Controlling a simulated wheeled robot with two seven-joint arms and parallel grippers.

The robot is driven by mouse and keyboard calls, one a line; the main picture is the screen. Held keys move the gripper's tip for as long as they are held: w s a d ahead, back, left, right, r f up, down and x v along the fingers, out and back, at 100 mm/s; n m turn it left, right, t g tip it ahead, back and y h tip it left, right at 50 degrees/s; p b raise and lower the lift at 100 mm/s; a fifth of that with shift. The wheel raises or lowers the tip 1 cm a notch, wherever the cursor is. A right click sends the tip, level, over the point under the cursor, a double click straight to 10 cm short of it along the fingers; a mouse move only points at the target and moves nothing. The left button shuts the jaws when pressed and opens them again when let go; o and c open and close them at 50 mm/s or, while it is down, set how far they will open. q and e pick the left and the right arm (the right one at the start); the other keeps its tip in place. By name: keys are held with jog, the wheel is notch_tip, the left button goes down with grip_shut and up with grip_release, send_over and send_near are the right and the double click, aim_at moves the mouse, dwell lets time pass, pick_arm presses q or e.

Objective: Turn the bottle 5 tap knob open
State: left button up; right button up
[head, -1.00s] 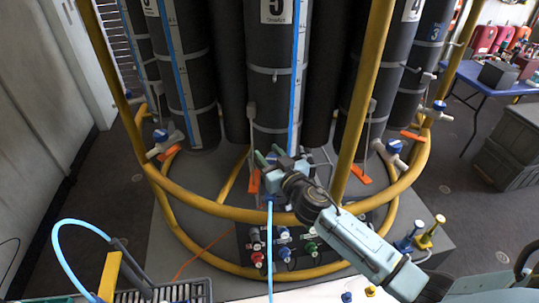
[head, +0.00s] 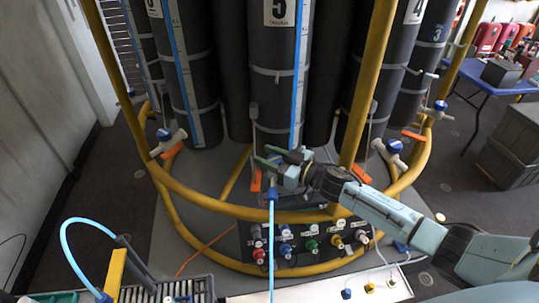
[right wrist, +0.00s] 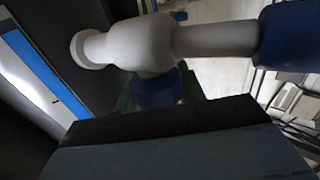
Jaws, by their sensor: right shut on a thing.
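Bottle 5 (head: 276,75) is a tall dark cylinder with a blue strip, standing in the middle of the rack. My right gripper (head: 268,162) is at its lower end, at the tap. In the right wrist view the tap's white body (right wrist: 145,45) lies across the top, with a blue connector (right wrist: 290,38) at its right. The blue tap knob (right wrist: 158,88) shows below the white body, partly hidden by my gripper. My right gripper is shut on this knob. The knob's turn angle is hard to tell. My left gripper is not in view.
A yellow ring rail (head: 225,209) runs around the rack in front. A light blue tube (head: 271,245) hangs from the tap area. A panel with coloured valves (head: 311,244) sits below. Other taps, such as the left one (head: 165,140), stand either side.

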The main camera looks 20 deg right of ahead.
jog(key=shift+y, duration=0.3)
jog(key=o, duration=1)
jog(key=v, duration=0.6)
jog(key=b+v, duration=0.1)
jog(key=v, duration=0.6)
jog(key=shift+s+d+r, duration=0.15)
jog(key=shift+d+r, duration=0.05)
jog(key=shift+r, duration=0.05)
jog(key=shift+c, duration=0.2)
